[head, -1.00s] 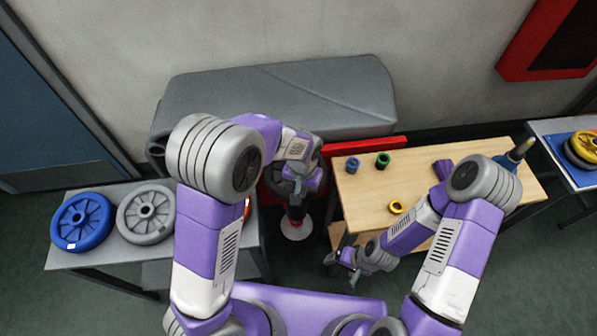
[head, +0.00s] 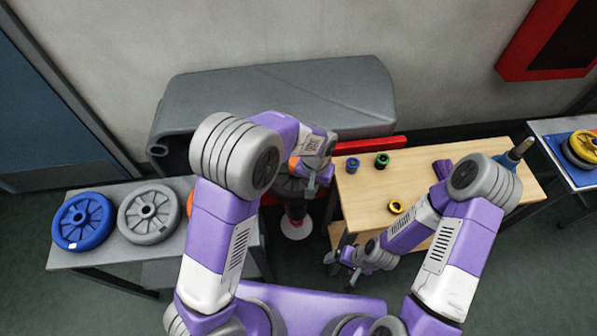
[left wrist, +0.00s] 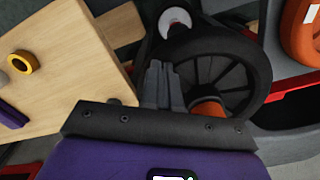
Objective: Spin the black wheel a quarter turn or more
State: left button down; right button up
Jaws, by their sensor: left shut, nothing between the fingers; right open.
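The black wheel (left wrist: 255,75) stands in the left wrist view, with dark spokes and an orange hub part (left wrist: 208,108). In the head view the black wheel (head: 288,187) is mostly hidden behind my left arm and hand. My left gripper (left wrist: 158,72) is shut and empty, its fingers overlapping the left side of the wheel's rim in the left wrist view. I cannot tell whether they touch it. In the head view my left gripper (head: 311,190) is over the wheel's right side. My right gripper (head: 343,268) is open and empty, low in front of the wooden table.
The wooden table (head: 440,175) to the right holds blue, green and yellow rings. A grey table (head: 70,257) at left carries a blue wheel (head: 82,221) and a grey wheel (head: 149,213). A large grey tank (head: 280,95) stands behind. A white disc (head: 295,229) is below the wheel.

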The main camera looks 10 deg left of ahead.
pick_arm(q)
notch_tip(320, 180, up, 7)
jog(key=p, duration=0.5)
jog(key=shift+p, duration=0.3)
jog(key=shift+f, duration=0.1)
